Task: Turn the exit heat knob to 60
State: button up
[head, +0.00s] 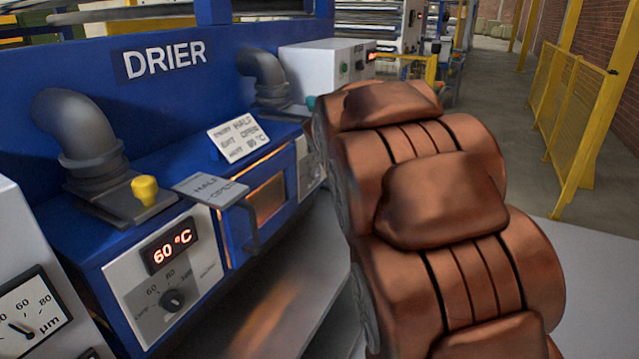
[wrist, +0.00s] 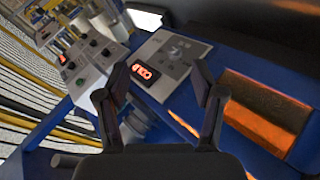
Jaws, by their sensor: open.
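In the wrist view, my gripper (wrist: 160,82) is open and empty, its two dark fingers spread apart. Between and beyond the fingertips is a pale panel with a red lit display (wrist: 142,77), whose reading is tilted and unclear. A small grey knob (wrist: 176,50) on a dial shows above the display, apart from the fingers. Its pointer cannot be read. In the head view, a near drier panel has a dark knob (head: 172,300) under a display (head: 168,252) reading 60 °C. My gripper is hidden in the head view.
The blue drier (head: 165,60) carries grey duct elbows (head: 75,130), a yellow knob (head: 145,190) and a sign card (head: 239,138). A handle (head: 250,228) sticks out beside its glowing window (head: 267,200). A yellow fence (head: 560,120) lines the aisle at right.

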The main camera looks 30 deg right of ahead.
jog(key=w+d+r+n+t+h+b, duration=0.1)
jog(key=w+d+r+n+t+b, duration=0.25)
jog(key=w+d, duration=0.55)
jog(key=n+t+y+b, duration=0.65)
jog(key=n+y, duration=0.25)
jog(key=n, duration=0.8)
send_over(319, 174)
jog(key=s+d+p, duration=0.1)
jog(key=d, duration=0.5)
notch_tip(319, 174, down, 6)
jog(key=s+a+f+n+g+y+b, duration=0.1)
jog(key=s+f+n+y+b, duration=0.1)
jog(key=s+f+n+y, duration=0.25)
jog(key=s+a+f+n+g+y+b, duration=0.1)
jog(key=f+n+y, duration=0.35)
jog(key=f, duration=0.35)
jog(key=shift+n+h, duration=0.25)
jog(key=shift+h, duration=0.25)
jog(key=shift+p+x, duration=1)
jog(key=shift+x, duration=2.7)
jog(key=shift+f, duration=0.1)
jog(key=c, duration=1.1)
